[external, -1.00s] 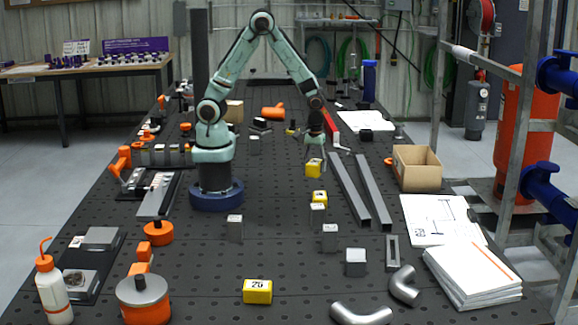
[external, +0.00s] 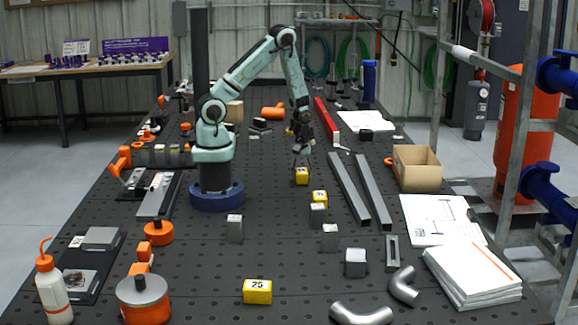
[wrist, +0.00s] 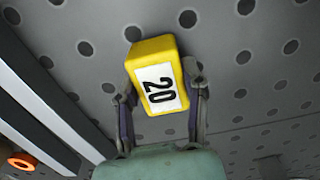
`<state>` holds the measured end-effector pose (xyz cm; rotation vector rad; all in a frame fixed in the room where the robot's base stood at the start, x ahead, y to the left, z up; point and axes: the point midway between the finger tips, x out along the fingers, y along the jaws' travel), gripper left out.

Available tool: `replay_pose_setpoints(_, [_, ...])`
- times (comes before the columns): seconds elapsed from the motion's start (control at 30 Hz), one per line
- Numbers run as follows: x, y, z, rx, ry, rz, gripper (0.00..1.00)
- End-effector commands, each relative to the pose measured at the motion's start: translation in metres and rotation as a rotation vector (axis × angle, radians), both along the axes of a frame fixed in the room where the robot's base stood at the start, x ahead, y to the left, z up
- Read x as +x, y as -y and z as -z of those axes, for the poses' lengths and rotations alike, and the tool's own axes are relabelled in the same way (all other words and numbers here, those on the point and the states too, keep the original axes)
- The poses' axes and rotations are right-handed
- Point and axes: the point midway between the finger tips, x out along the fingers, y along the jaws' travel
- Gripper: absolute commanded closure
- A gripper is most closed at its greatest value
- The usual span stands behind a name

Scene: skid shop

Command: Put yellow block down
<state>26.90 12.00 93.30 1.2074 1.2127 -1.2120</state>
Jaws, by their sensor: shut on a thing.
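My gripper (external: 302,163) is shut on a yellow block (external: 302,176) near the middle of the dark perforated table. The wrist view shows the block (wrist: 157,76) between the two fingers (wrist: 160,95), with a white label reading 20 facing the camera. The block is at or just above the table top; I cannot tell whether it touches. A third yellow block (external: 257,291) lies at the front of the table, labelled 25.
Grey metal blocks (external: 234,228) stand on the table nearer the camera. Two long grey bars (external: 350,188) lie to the right of my gripper. A cardboard box (external: 417,168) and papers (external: 441,219) lie at the right.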

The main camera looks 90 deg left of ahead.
Motion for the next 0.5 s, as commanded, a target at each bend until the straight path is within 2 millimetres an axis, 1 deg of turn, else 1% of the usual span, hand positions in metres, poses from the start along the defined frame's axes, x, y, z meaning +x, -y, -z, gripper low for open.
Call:
replay_pose_setpoints(0.33, [0.0006, -0.0001, 0.0031, 0.0, 0.002, 0.0, 0.98])
replay_pose_setpoints(0.37, [0.0006, -0.0001, 0.0031, 0.001, 0.002, 0.0, 0.51])
replay_pose_setpoints(0.4, [0.0007, -0.0001, 0.0029, 0.001, 0.002, 0.0, 0.39])
replay_pose_setpoints(0.43, [0.0007, 0.0, 0.0029, 0.001, 0.002, 0.0, 0.31])
replay_pose_setpoints(0.5, [0.0006, 0.0, 0.0028, 0.001, 0.002, 0.0, 0.31])
